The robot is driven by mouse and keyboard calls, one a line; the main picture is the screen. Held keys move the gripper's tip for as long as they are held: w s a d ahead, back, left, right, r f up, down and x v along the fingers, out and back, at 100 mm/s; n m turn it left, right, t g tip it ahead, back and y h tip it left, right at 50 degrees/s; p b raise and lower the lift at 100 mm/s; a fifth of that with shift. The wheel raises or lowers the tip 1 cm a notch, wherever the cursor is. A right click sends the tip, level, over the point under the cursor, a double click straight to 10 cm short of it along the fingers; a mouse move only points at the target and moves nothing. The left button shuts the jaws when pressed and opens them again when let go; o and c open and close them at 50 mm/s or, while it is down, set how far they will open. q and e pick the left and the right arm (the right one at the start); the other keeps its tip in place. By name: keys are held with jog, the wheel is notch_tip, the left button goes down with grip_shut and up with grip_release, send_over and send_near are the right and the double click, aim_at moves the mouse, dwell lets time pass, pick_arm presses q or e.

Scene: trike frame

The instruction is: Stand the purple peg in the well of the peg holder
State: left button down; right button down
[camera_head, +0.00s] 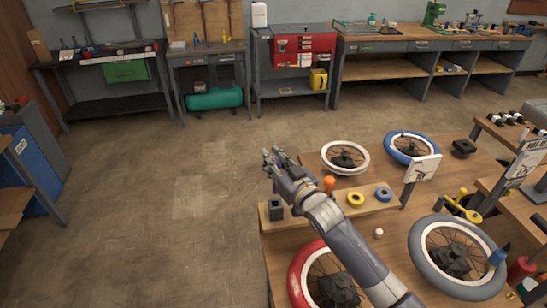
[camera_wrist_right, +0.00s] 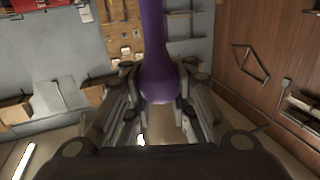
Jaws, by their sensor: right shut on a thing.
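My right gripper (camera_head: 274,160) is shut on the purple peg (camera_wrist_right: 158,60). In the right wrist view the peg sits between the fingers (camera_wrist_right: 155,112), with its rounded end towards the camera and its shaft running up out of the picture. In the head view only a little purple shows at the fingers, so the peg's tilt is hard to tell. The dark grey peg holder (camera_head: 276,210) stands at the left end of a raised wooden board (camera_head: 328,208), just below the gripper in the picture. I cannot see into its well. My left gripper is out of view.
The board also carries an orange peg (camera_head: 328,184), a yellow ring (camera_head: 355,198) and a blue ring (camera_head: 383,194). Wheels with white (camera_head: 345,158), blue (camera_head: 411,147), red (camera_head: 296,280) and grey (camera_head: 455,256) tyres lie around it. The floor to the left is clear.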

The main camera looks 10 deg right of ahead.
aim_at(274, 185)
notch_tip(274, 185, down, 4)
jog(key=shift+r+b, duration=0.25)
jog(key=shift+b, duration=0.7)
jog(key=shift+p, duration=0.45)
dwell(0.9)
jog(key=shift+f+b, duration=2.25)
jog(key=shift+f, duration=0.95)
jog(key=c, duration=1.2)
grip_release()
jog(key=shift+s, duration=0.1)
jog(key=v, duration=1.2)
